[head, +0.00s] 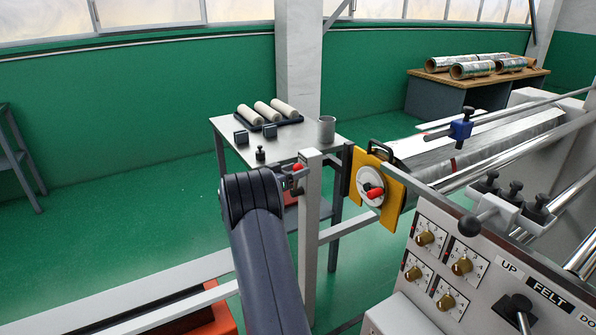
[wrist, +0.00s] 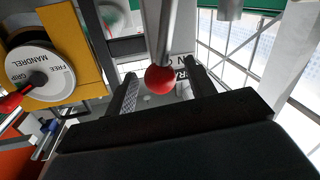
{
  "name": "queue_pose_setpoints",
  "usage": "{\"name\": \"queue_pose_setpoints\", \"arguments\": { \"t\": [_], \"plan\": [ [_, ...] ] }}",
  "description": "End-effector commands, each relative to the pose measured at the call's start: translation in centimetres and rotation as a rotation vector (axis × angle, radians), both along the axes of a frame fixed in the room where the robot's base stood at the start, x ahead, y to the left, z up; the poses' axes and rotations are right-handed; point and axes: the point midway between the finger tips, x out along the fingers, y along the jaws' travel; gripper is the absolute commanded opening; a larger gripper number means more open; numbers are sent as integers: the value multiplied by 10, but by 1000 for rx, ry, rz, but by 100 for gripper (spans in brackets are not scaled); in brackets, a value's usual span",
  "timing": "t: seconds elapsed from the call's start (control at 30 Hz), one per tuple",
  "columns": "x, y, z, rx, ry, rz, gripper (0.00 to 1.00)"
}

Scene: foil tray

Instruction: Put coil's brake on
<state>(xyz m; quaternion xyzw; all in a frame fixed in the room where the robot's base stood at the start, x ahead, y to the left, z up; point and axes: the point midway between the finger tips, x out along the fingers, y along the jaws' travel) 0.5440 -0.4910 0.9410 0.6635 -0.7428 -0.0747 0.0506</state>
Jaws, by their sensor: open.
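A lever with a red ball knob (wrist: 160,79) hangs in the middle of the wrist view on a grey rod. The knob also shows small in the head view (head: 297,167), beside the pale post (head: 310,215). My gripper (wrist: 159,71) is open, with one dark finger on each side of the knob; I cannot tell whether either touches it. A partly covered label (wrist: 187,73) behind the knob shows only a few letters. In the head view my gripper (head: 290,180) is at the post, mostly hidden behind my arm. The coil's foil (head: 475,142) lies to the right.
A yellow plate (head: 393,205) beside the post carries a white mandrel dial (wrist: 40,72) marked FREE and GRIP, with a red handle (head: 375,193). A grey table (head: 230,128) with rolls stands behind. A control panel (head: 480,290) is at front right.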

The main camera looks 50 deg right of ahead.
Motion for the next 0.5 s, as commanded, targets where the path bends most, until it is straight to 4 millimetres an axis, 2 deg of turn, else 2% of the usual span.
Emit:
{"name": "queue_pose_setpoints", "arguments": {
  "t": [0.3, 0.5],
  "plan": [
    [8, 64, 0, 0, -1, 4, 52],
    [11, 89, 1, 0, -1, 2, 52]
  ]
}}
